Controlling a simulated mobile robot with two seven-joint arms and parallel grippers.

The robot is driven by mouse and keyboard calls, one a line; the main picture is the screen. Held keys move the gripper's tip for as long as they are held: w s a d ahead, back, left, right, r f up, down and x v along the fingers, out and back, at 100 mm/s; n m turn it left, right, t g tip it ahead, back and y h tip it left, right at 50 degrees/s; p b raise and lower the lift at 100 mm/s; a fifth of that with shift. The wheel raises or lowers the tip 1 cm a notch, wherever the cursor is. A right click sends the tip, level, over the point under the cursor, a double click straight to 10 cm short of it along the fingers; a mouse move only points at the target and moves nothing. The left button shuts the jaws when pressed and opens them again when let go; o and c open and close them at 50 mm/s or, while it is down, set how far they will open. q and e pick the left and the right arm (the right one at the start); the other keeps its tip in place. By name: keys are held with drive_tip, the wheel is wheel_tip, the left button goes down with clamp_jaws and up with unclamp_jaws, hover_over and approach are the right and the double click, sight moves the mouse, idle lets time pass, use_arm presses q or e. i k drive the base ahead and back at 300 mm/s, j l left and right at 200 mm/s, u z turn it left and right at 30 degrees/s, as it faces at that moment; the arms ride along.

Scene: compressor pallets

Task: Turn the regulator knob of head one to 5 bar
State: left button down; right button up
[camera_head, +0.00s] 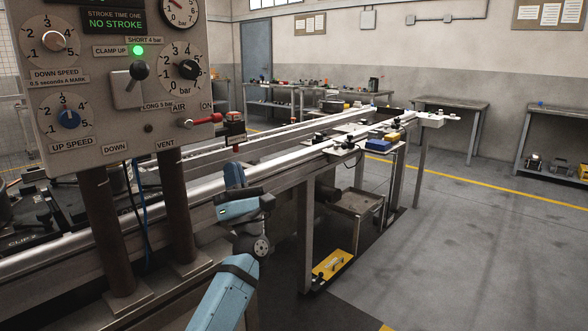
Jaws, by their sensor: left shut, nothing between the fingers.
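The black regulator knob (188,69) sits on a numbered bar dial on the grey control panel (110,140). Its pale mark faces right, on the 4-to-5 side; the exact reading is too small to tell. A pressure gauge (180,14) with a red needle is cut off above it. My left arm rises from the bottom centre. My left gripper (235,122) appears dark and small just right of the panel's lower right edge, below and right of the knob and apart from it. It is shut and empty. My right gripper is not in view. Which head the panel serves is not readable.
The red air lever (205,120) sticks out near my left gripper. A black clamp lever (139,70) is left of the knob, under a lit green lamp (136,50). Conveyor rails (290,150) run behind; floor at right is clear.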

sight(189, 69)
drive_tip(key=k+l, duration=0.65)
drive_tip(key=k, duration=0.05)
